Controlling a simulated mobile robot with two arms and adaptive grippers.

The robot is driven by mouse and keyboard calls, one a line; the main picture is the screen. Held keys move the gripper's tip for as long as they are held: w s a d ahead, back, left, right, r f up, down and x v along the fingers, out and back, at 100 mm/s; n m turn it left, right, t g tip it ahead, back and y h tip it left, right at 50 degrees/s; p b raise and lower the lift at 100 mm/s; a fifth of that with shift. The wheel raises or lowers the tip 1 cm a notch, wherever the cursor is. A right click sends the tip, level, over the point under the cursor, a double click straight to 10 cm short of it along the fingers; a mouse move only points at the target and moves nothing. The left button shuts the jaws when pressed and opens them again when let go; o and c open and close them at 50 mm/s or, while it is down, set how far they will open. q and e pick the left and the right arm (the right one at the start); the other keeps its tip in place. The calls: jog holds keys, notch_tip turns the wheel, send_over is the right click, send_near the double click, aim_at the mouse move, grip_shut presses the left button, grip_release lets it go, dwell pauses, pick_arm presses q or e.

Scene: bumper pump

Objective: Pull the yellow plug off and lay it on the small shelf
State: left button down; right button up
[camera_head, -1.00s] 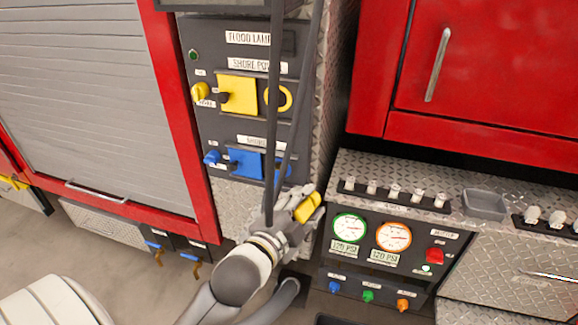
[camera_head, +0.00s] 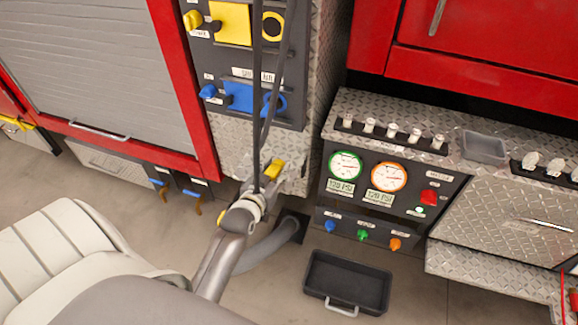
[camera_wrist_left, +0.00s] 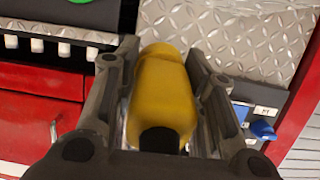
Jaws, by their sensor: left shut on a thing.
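The yellow plug (camera_head: 274,170) is held in my left gripper (camera_head: 277,173), clear of the panel and in front of the diamond plate below it. In the left wrist view the yellow plug (camera_wrist_left: 163,95) lies between the two fingers (camera_wrist_left: 163,90), its dark end toward the camera. The yellow socket ring (camera_head: 272,25) at the upper right of the panel shows a dark, empty middle. A black tray with a handle (camera_head: 345,306) is low at the bottom middle; I cannot tell whether it is the small shelf. My right gripper is out of view.
A blue plug fitting (camera_head: 273,104) sits below the yellow socket. The gauge panel (camera_head: 388,205) stands to the right, with a grey tray (camera_head: 485,147) on the ledge above. Grey floor surrounds the black tray.

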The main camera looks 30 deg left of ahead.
pick_arm(q)
jog(key=shift+a+f, duration=0.25)
jog(key=shift+w+a+f+y+b, duration=0.1)
jog(key=shift+w+a+y+b, duration=0.05)
jog(key=shift+w+y+b, duration=0.15)
jog(key=b+x, duration=0.2)
jog(key=x, duration=0.1)
jog(key=b+x, duration=0.3)
jog(key=f+b+x, duration=0.1)
jog(key=b+x, duration=0.2)
jog(key=x, duration=0.1)
jog(key=shift+s+f, duration=0.1)
jog(key=shift+f+b, duration=0.7)
jog(key=shift+f, duration=0.45)
jog(key=c, duration=1)
grip_release()
jog(key=shift+o, duration=0.9)
